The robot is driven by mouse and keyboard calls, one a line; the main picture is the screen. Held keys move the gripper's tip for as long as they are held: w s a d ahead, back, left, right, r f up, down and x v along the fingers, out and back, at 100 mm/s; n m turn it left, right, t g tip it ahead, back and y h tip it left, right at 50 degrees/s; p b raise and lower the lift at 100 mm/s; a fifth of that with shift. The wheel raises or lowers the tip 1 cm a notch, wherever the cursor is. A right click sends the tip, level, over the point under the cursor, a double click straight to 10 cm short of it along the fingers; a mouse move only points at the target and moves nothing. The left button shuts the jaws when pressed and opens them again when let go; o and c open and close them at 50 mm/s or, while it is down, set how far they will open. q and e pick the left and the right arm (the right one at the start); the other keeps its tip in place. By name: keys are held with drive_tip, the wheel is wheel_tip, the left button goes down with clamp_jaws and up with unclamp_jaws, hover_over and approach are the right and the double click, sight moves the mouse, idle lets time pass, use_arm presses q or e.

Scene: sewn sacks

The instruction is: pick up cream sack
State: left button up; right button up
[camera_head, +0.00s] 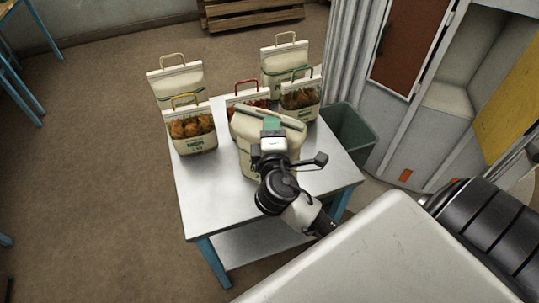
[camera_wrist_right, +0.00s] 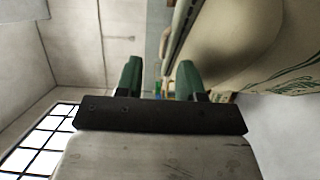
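A plump cream sack (camera_head: 285,148) stands on the metal table (camera_head: 215,205), with a closed, bar-like top that slants down to the right. My right gripper (camera_head: 271,125) is at the near side of this top and partly hides the sack. In the right wrist view its two green fingers (camera_wrist_right: 159,80) are spread apart with nothing between them. The cream sack (camera_wrist_right: 265,50) fills the upper right of that view, beside the fingers. I cannot tell whether a finger touches it. My left gripper is not in view.
Close behind stand open-topped sacks with yellow (camera_head: 193,132), red (camera_head: 247,97) and green (camera_head: 300,98) handles. Two pale-handled sacks stand further back, left (camera_head: 178,82) and right (camera_head: 285,62). A dark green bin (camera_head: 352,135) stands right of the table. The table's front left is clear.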

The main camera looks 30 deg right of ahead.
sight(269, 113)
drive_tip(key=p+x, duration=0.2)
drive_tip(key=x, duration=0.4)
drive_tip(key=shift+w+d+f, duration=0.1)
drive_tip(key=shift+w+f, duration=0.05)
drive_tip(key=shift+w, duration=0.25)
drive_tip(key=shift+w+f, duration=0.1)
drive_tip(key=shift+w, duration=0.05)
drive_tip(key=c, duration=0.7)
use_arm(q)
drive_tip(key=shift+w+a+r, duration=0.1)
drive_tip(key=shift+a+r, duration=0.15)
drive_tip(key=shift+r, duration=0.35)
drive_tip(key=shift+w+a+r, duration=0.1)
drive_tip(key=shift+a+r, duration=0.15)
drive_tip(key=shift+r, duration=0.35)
use_arm(e)
clamp_jaws()
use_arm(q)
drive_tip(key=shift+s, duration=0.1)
use_arm(e)
drive_tip(key=shift+d+r, duration=0.1)
drive_tip(key=shift+r, duration=0.15)
